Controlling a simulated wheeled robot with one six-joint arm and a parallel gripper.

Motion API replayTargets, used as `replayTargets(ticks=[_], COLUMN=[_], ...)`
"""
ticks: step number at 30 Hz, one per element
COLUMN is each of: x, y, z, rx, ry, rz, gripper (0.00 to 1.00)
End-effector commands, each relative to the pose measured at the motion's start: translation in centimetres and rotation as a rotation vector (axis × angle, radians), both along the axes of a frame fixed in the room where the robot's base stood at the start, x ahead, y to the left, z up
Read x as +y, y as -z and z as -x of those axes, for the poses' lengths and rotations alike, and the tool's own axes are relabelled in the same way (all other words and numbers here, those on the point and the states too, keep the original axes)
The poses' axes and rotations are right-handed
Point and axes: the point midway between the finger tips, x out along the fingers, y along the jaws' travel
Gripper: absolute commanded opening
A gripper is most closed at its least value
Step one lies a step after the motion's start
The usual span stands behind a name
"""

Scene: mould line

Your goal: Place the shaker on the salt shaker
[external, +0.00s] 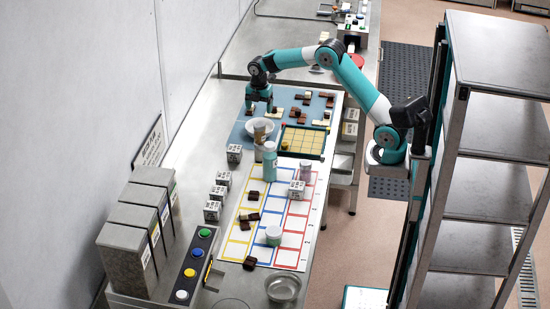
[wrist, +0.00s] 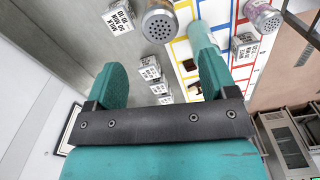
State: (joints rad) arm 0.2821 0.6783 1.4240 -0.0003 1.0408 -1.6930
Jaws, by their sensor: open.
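A shaker with a perforated metal top (wrist: 159,24) shows at the upper edge of the wrist view, just beyond my fingertips. In the external view a tall tan and grey shaker shape (external: 259,133) stands by the white bowl; I cannot tell whether it is one shaker or two stacked. A pinkish shaker with a metal top (external: 305,171) stands apart on the right of the marked sheet and also shows in the wrist view (wrist: 263,16). Labels do not show which is salt. My gripper (external: 259,107) is open and empty above the bowl; its fingers also show in the wrist view (wrist: 162,70).
A teal bottle (external: 270,163) stands close to the tan shaker. Several labelled cubes (external: 212,211) line the left. A white bowl (external: 251,129), a gridded board (external: 303,142), a lidded jar (external: 273,236) and a metal bowl (external: 283,289) share the bench.

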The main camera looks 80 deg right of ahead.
Motion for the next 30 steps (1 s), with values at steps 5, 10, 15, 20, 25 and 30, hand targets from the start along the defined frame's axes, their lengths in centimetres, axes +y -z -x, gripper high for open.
replayTargets(ticks=[5,10,15,20,25,30], x=[5.5,16.8,25.1,28.5,29.4,29.4], y=[-3.1,-7.0,-8.2,-7.6,-7.1,-7.0], z=[2.1,10.3,22.1,30.6,34.2,34.3], rx=[-0.026,-0.051,0.006,0.092,0.140,0.145], ry=[0.076,0.287,0.532,0.698,0.775,0.785], rz=[-0.026,-0.126,-0.252,-0.322,-0.344,-0.344], gripper=[0.78,0.78,0.78,0.78,0.78,0.78])
